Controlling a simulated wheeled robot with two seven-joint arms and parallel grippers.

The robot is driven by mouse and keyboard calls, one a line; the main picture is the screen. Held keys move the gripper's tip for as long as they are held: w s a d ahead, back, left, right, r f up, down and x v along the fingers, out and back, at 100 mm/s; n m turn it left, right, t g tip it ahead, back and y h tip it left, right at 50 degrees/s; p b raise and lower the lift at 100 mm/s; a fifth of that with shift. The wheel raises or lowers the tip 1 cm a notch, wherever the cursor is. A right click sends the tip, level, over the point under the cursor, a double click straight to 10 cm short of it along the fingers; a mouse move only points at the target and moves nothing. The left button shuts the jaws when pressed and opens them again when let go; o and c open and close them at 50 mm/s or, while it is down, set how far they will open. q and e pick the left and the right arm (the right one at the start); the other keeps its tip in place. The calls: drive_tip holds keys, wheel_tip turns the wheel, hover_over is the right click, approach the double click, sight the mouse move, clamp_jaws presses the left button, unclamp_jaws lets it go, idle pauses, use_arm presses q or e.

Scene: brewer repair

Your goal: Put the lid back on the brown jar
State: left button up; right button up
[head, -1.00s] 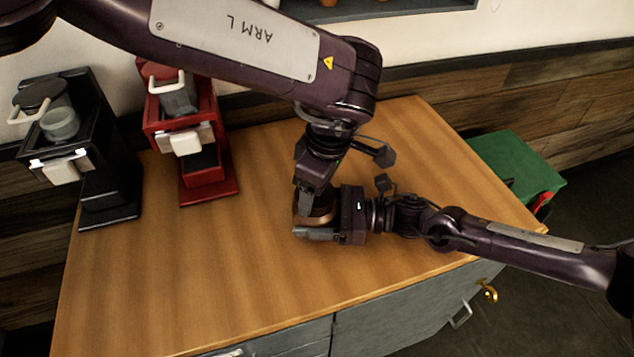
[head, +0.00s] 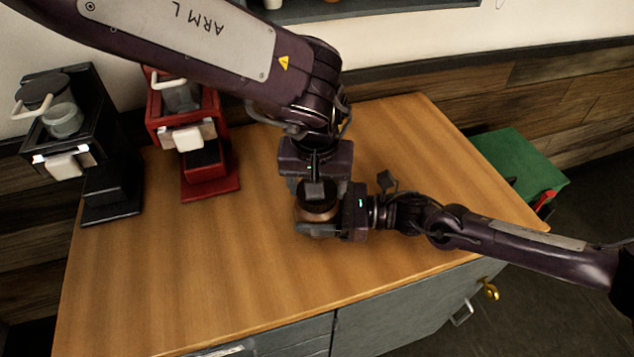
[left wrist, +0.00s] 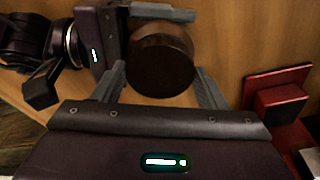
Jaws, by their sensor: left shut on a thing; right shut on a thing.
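The brown jar (head: 316,229) stands on the wooden table, partly hidden by both grippers. My right gripper (head: 322,233) comes from the right, shut on the jar's body. The dark round lid (left wrist: 160,72) is over the jar's top, between the fingers of my left gripper (left wrist: 162,88) in the left wrist view. My left gripper also shows above the jar in the head view (head: 316,190), shut on the lid. The lid looks level with the jar's mouth, but I cannot tell if it is fully seated.
A red brewer (head: 190,135) and a black brewer (head: 85,150) stand at the left of the wooden table (head: 230,270). A green box (head: 520,165) is beyond the table's right edge. The table's front left is clear.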

use_arm(q)
drive_tip(key=o, duration=1)
drive_tip(key=shift+r, duration=0.15)
drive_tip(key=shift+r, duration=2.15)
drive_tip(key=shift+c, duration=0.3)
